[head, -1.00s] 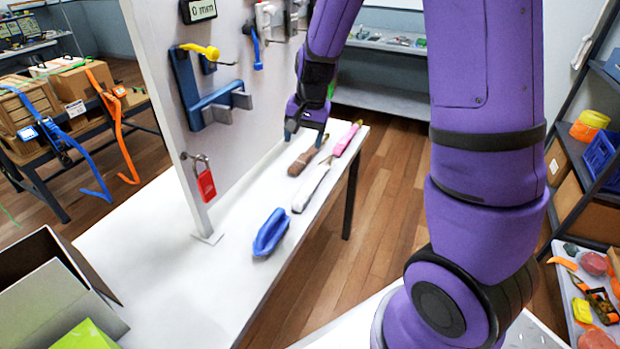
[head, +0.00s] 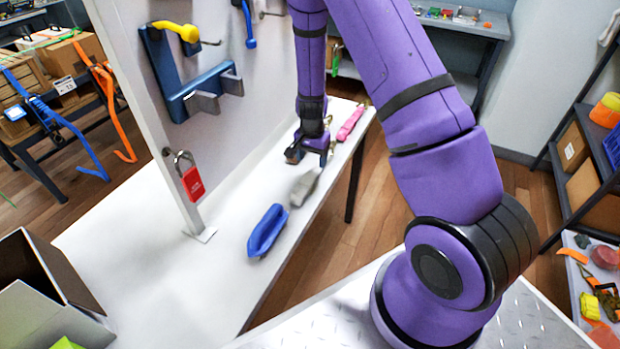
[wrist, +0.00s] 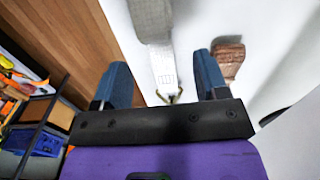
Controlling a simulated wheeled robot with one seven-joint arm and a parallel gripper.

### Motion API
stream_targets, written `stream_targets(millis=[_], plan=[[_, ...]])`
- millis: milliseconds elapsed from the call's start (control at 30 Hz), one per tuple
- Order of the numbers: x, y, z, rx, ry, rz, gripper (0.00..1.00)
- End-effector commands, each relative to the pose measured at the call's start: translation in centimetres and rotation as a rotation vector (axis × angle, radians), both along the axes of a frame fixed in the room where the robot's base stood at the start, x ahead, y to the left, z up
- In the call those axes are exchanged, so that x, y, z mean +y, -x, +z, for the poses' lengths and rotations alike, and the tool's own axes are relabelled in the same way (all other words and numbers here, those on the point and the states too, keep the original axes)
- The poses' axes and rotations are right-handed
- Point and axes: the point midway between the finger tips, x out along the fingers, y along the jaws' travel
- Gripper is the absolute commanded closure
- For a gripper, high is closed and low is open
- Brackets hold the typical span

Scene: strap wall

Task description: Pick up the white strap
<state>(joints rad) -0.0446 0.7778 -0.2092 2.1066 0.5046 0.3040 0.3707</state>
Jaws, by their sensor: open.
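The white strap (head: 304,187), a pale folded bundle, lies on the white bench between a blue strap bundle (head: 268,230) and my gripper. In the head view my gripper (head: 314,158) is low over the bench at the white strap's far end, hiding that end. In the wrist view my gripper (wrist: 160,72) is open, with blue fingers apart. The white strap (wrist: 155,25) runs down between them, its labelled end and a small hook near the palm. I cannot tell whether the fingers touch it. A brown strap (wrist: 230,58) lies close beside the right finger.
A pink strap (head: 352,122) lies beyond my gripper near the bench's far end. An upright white panel (head: 225,140) with blue hooks and a red padlock (head: 192,182) borders the bench on the left. An open box (head: 50,290) stands at front left. The near bench top is clear.

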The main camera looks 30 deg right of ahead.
Motion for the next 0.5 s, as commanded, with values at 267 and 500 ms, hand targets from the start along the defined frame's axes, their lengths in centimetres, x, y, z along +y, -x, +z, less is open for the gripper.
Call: stream_targets(millis=[267, 500], plan=[[0.1, 0.2, -2.0, 0.002, -0.001, -0.002, 0.33], [0.3, 0.7, -5.3, 0.003, -0.002, -0.002, 0.33]])
